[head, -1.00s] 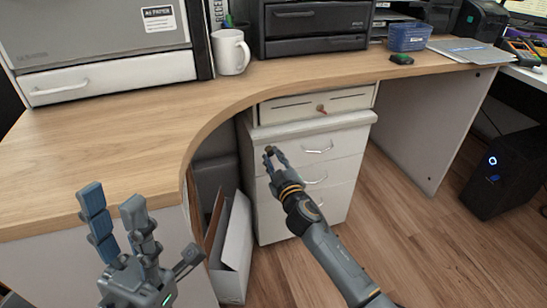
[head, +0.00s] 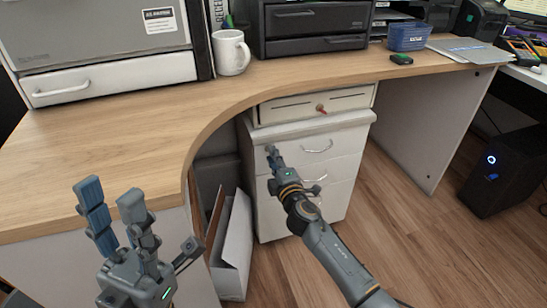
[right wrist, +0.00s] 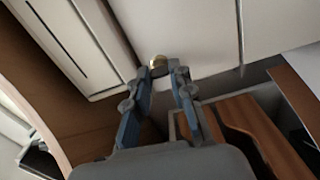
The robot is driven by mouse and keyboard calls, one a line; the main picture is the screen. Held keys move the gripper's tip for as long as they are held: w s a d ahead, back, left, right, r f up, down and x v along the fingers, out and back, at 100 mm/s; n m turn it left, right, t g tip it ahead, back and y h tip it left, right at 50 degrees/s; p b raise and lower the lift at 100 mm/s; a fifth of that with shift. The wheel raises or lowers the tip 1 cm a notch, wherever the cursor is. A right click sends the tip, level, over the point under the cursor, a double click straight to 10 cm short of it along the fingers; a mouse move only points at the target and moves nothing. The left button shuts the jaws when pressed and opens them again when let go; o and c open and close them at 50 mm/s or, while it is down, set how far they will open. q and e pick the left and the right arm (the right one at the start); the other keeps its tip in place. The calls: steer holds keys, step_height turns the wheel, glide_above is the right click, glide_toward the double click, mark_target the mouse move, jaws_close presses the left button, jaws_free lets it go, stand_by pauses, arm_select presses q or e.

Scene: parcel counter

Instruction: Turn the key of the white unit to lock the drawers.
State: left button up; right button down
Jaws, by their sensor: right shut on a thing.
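The white unit (head: 345,142) stands under the desk, with several drawers and curved handles; its drawers look closed. My right gripper (head: 272,153) is at the upper left of its front, and also shows in the right wrist view (right wrist: 164,72). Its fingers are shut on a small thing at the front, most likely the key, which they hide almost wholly. How far the key is turned cannot be seen. My left gripper (head: 135,222) is open and empty at the lower left.
A cream drawer box (head: 300,107) with a red-tagged key (head: 321,108) sits above the unit, under the wooden desktop (head: 120,120). An open white carton (head: 233,245) stands left of the unit. A black computer (head: 503,170) stands at the right. Floor between is clear.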

steer(key=shift+n, duration=0.6)
steer(key=c, duration=1.2)
jaws_free()
steer(key=shift+o, duration=0.2)
steer(key=v, duration=1.2)
